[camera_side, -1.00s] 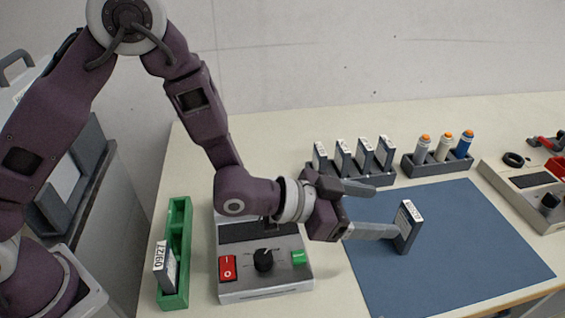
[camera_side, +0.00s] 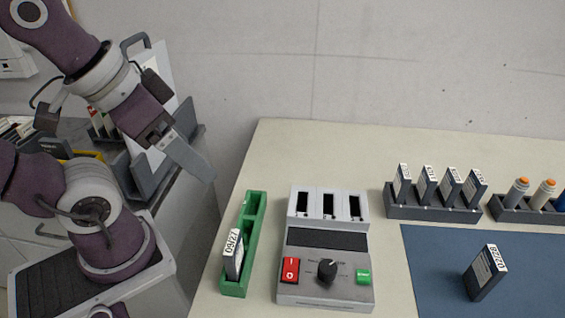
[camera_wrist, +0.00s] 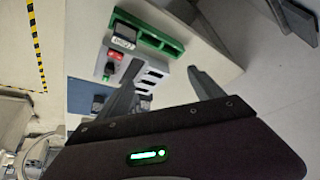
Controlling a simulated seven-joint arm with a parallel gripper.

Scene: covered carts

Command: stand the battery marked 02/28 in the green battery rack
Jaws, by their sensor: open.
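The battery marked 02/28 (camera_side: 484,273), dark grey with a white label, stands upright on the blue mat (camera_side: 430,262) at the right of the side view. The green battery rack (camera_side: 254,215) lies left of the charger. A battery marked 09/27 (camera_side: 234,255) stands in the rack's near end; its far part is empty. The rack also shows in the wrist view (camera_wrist: 158,40). My gripper (camera_side: 190,152) is raised left of the table, far from the 02/28 battery. In the wrist view its fingers (camera_wrist: 160,92) are apart with nothing held between them.
A grey charger (camera_side: 325,240) with empty slots stands between rack and mat. Behind the mat are a dark holder (camera_side: 430,208) with several batteries and a holder (camera_side: 510,212) with orange-tipped cylinders. A grey cart (camera_side: 190,205) stands left of the table.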

